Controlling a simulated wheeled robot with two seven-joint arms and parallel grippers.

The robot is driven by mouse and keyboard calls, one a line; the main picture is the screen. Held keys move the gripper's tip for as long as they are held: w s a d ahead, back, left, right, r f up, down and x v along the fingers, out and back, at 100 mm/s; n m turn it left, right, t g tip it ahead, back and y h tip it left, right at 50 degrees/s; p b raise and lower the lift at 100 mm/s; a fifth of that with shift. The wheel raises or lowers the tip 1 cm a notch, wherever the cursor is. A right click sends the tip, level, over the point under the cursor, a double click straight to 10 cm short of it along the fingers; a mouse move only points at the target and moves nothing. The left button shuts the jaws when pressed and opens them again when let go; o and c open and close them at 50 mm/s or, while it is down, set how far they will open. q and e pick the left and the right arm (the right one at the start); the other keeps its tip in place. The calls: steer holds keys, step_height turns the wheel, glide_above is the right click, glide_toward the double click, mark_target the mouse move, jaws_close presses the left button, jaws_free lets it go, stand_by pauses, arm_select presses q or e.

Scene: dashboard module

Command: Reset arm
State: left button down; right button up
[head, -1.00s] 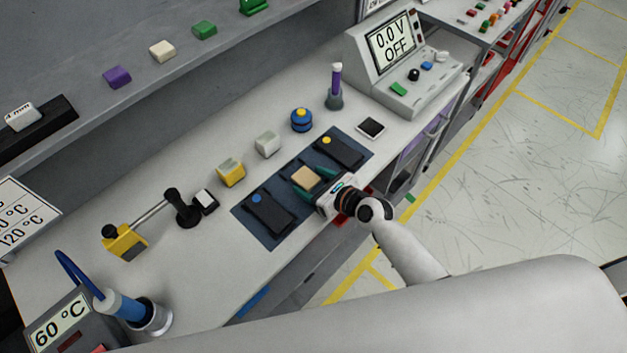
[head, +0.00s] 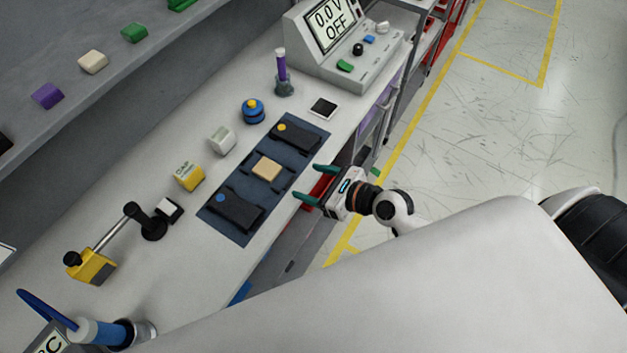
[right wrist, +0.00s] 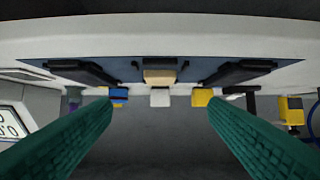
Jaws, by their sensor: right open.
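My right gripper (head: 312,184) is open and empty, just off the front edge of the bench, right of the dark blue mat (head: 283,142). Its two green fingers also show wide apart in the right wrist view (right wrist: 160,140). A tan block (head: 267,169) lies on the mat between two black holders, one with a yellow knob (head: 300,137) and one with a blue knob (head: 240,209). The tan block also shows in the right wrist view (right wrist: 160,77), apart from the fingers. My left gripper is not in view.
On the bench stand a yellow block (head: 189,177), a pale block (head: 221,139), a blue round piece with a yellow top (head: 253,110) and a power supply (head: 350,50). A black-and-yellow lever tool (head: 95,265) stands at the left.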

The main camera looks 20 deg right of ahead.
stand_by(0.5)
steer(key=s+d+n+g+h, duration=0.3)
steer(key=s+n, duration=0.5)
steer(key=n, duration=0.7)
steer(key=s+d+n+g+h, duration=0.1)
steer(key=s+n+g+h, duration=0.45)
steer(key=n, duration=1.05)
steer(key=s+f+y+b, duration=0.2)
steer(key=s+f+b, duration=0.1)
steer(key=f, duration=2.5)
steer(key=s+d+f+g+b, duration=0.1)
steer(key=s+d+f, duration=0.2)
steer(key=s+f, duration=1.3)
step_height(320, 180, down, 2)
steer(key=shift+s+f+n+g+h+b, duration=0.15)
steer(key=shift+s+n+g+h+b, duration=0.2)
steer(key=shift+s+n, duration=0.05)
